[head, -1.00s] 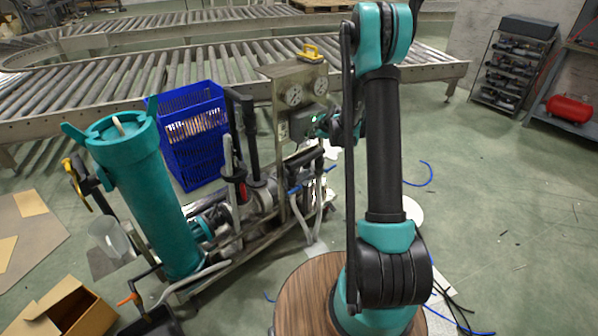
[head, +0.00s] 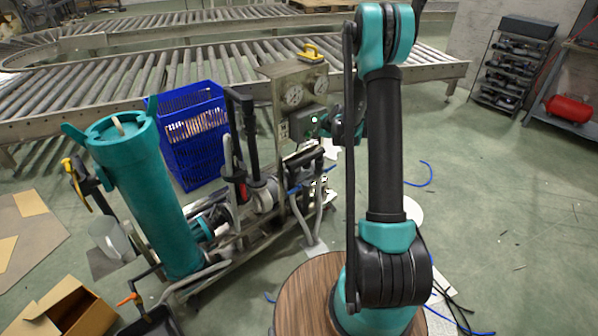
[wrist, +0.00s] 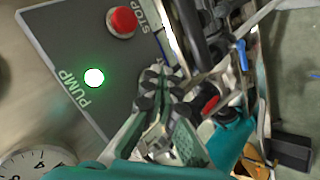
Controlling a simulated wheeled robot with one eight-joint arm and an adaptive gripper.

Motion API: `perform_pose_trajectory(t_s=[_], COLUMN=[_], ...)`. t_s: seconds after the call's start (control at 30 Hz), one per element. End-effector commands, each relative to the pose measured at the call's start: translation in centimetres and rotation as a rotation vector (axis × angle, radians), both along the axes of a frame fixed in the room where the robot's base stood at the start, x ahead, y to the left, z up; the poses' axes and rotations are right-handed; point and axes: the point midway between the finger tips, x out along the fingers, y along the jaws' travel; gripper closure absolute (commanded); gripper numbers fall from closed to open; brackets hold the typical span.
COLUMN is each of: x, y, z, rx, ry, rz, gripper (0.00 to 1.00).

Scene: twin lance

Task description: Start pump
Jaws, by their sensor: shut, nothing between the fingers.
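The dark control box (head: 302,124) is mounted on the pump skid's upright metal panel. In the wrist view its face (wrist: 75,35) shows a brightly lit green button (wrist: 94,77) beside the word PUMP and a red button (wrist: 122,22) beside the word STOP. The green light (head: 314,119) also shows in the head view. My gripper (wrist: 160,84) is shut and empty, apart from the green button and to its right in the wrist view. In the head view my gripper (head: 334,126) is just right of the box, partly hidden by my arm.
A pressure gauge (wrist: 38,164) is at the lower left of the wrist view. The teal filter housing (head: 145,195) and a blue crate (head: 193,135) stand left of the panel. A roller conveyor (head: 400,68) runs behind. Open floor (head: 500,210) lies to the right.

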Motion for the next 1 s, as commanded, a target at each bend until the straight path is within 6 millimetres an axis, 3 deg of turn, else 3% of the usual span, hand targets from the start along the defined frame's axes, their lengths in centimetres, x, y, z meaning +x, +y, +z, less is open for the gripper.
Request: perform_pose_trajectory(t_s=[0.27, 1.0], x=[-0.3, -4.9], y=[-0.3, -3.6], z=[0.0, 0.0], rx=[-0.001, -0.001], ry=[0.0, 0.0], rz=[-0.001, -0.001], gripper=[1.0, 1.0])
